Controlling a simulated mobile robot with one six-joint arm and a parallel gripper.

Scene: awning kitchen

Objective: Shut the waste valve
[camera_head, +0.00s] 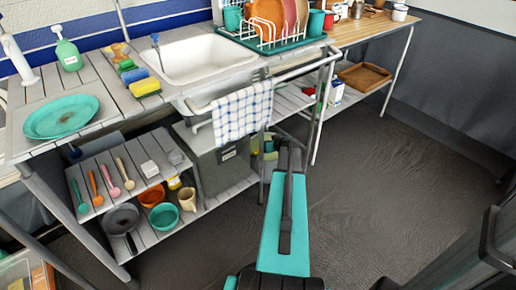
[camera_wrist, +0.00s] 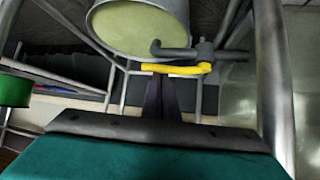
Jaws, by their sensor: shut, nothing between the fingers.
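The waste valve shows in the wrist view as a grey pipe fitting (camera_wrist: 190,53) with a yellow lever (camera_wrist: 178,69). The lever lies nearly level across the picture, below the fitting. My gripper (camera_wrist: 161,82) is shut and empty. Its dark fingertips are just below the lever's middle in the picture; I cannot tell whether they touch it. In the head view my turquoise arm reaches in below the counter, to the right of the checked towel. The valve cannot be made out there.
A thick metal post (camera_wrist: 272,85) stands at the right of the wrist view. In the head view, a towel (camera_head: 243,112) hangs in front of the sink (camera_head: 208,57). Floor is clear at right (camera_head: 400,180).

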